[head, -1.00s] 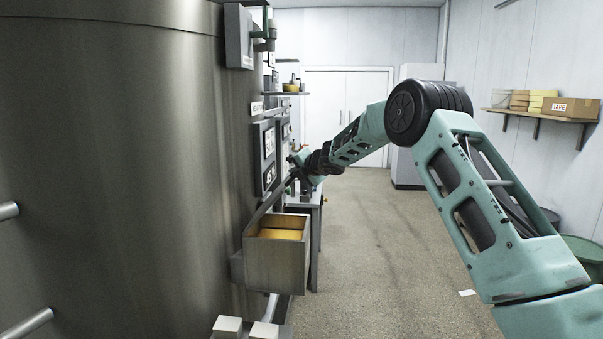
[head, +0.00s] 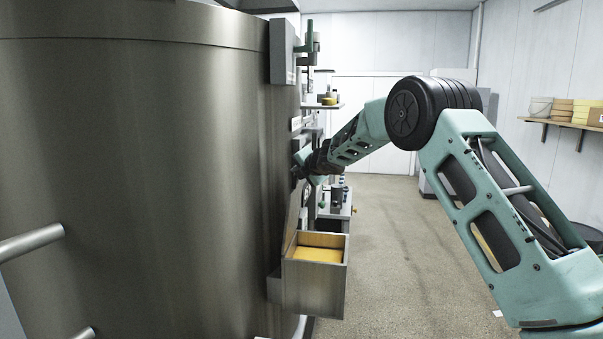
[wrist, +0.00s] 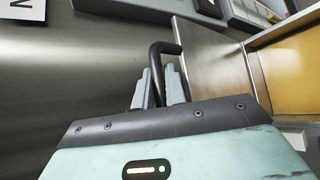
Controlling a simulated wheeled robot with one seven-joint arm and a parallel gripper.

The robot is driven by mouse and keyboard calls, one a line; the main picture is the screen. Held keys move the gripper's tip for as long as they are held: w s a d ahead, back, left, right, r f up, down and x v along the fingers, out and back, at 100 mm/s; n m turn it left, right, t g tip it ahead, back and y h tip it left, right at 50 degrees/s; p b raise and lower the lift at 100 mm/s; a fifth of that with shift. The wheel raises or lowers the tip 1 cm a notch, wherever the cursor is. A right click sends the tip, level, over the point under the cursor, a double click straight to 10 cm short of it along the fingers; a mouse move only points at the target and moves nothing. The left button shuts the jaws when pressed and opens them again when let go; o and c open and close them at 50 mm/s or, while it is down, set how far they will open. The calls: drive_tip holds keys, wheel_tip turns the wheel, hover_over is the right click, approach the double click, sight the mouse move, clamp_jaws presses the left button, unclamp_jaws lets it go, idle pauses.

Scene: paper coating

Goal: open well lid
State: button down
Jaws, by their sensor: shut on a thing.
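The well (head: 314,292) is a metal box on the side of the big steel tank, and its top stands open. Yellow-orange content (head: 320,254) shows inside; the box's inside is also at the right of the wrist view (wrist: 297,72). The lid (head: 292,222) stands steeply raised at the box's tank side, seen nearly edge-on. In the wrist view the lid (wrist: 212,62) is a plain metal plate beside the box. My gripper (wrist: 158,88) is shut on the lid's dark bent handle (wrist: 165,47). In the head view my gripper (head: 298,172) is small and partly hidden by my wrist.
The steel tank (head: 140,170) fills the left, close to my gripper. A grey box (head: 283,52) and a small shelf (head: 322,105) jut from it above. A bench (head: 338,212) stands behind the well. Open floor (head: 400,250) lies to the right.

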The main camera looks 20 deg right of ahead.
drive_tip(key=shift+w+a+r, duration=0.1)
drive_tip(key=shift+a, duration=0.15)
drive_tip(key=c, duration=1.5)
unclamp_jaws()
drive_tip(key=shift+o, duration=0.2)
drive_tip(key=shift+s+d, duration=0.1)
drive_tip(key=shift+s, duration=0.15)
drive_tip(key=b+v, duration=0.4)
drive_tip(key=v, duration=1.3)
drive_tip(key=shift+w+r, duration=0.1)
